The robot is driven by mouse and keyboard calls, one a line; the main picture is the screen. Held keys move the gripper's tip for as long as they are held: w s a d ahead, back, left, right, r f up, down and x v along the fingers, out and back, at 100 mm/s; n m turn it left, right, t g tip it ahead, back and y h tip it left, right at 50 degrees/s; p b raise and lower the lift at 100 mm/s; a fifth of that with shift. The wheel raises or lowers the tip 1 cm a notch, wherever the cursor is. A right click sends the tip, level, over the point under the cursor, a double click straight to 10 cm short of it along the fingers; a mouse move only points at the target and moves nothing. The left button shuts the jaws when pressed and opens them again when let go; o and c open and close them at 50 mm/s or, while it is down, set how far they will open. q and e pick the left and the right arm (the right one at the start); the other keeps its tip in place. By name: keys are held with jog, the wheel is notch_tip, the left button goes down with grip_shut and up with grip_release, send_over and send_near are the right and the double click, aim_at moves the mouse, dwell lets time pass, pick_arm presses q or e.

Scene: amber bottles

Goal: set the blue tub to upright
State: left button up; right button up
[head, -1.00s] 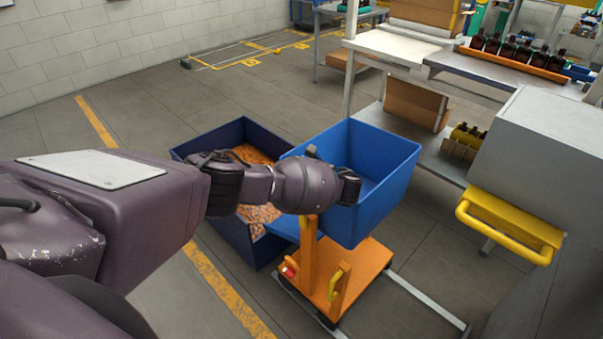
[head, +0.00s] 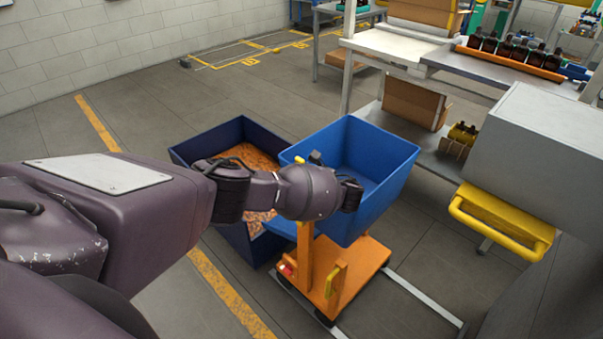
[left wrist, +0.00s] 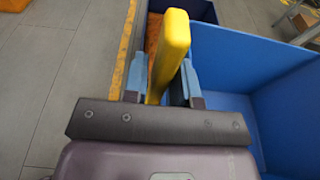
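The blue tub (head: 388,195) sits on an orange trolley (head: 360,272) in the middle of the head view. Its inside looks empty, and my left arm covers its near left side, so I cannot tell its exact tilt. In the left wrist view the tub (left wrist: 240,60) fills the right side. A yellow handle (left wrist: 170,45) stands left of it, between the fingers of my left gripper (left wrist: 163,78). The fingers are apart, with a narrow gap beside the handle. The handle's top also shows in the head view (head: 299,159). My right gripper is not in view.
A dark blue bin (head: 203,143) with orange-brown contents stands left of the tub. A workbench with dark bottles (head: 505,47) is at the back right. A grey cabinet with a yellow handle (head: 500,222) is at the right.

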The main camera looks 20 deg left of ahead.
pick_arm(q)
jog(key=shift+o, duration=1.2)
jog(key=shift+a+r, duration=0.1)
jog(key=shift+r, duration=0.05)
jog(key=v, duration=1)
jog(key=shift+d+p, duration=0.3)
jog(key=shift+d, duration=0.1)
